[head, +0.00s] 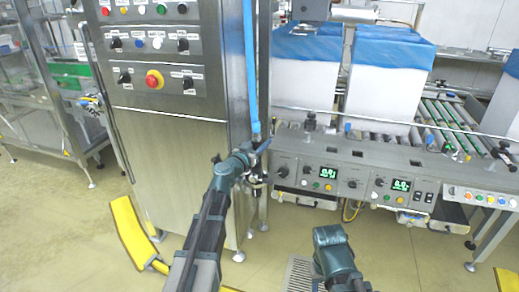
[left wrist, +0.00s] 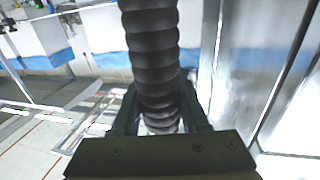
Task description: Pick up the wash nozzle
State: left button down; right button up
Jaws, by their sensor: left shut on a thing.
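The wash nozzle hangs beside the steel control cabinet, below a bright blue hose (head: 251,75). Its black ribbed grip (left wrist: 152,45) fills the upper middle of the left wrist view. My left gripper (head: 262,150) is at the cabinet's right edge. In the left wrist view, its two fingers (left wrist: 160,105) lie on either side of the ribbed grip and are shut on it. In the head view, the gripper and the hose end hide most of the nozzle. My right arm shows at the bottom, but its gripper is not visible.
The steel cabinet (head: 175,130) with buttons and a red emergency stop (head: 154,80) stands close left of the gripper. Right is a roller conveyor (head: 440,115) with white boxes (head: 383,88) lined in blue. A yellow floor guard (head: 132,232) lies at the cabinet's base.

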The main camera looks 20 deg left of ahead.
notch_tip(320, 180, up, 10)
jog(key=p, duration=0.9)
jog(key=shift+p, duration=0.3)
jog(key=shift+r, duration=0.1)
notch_tip(320, 180, up, 3)
jog(key=p, duration=0.3)
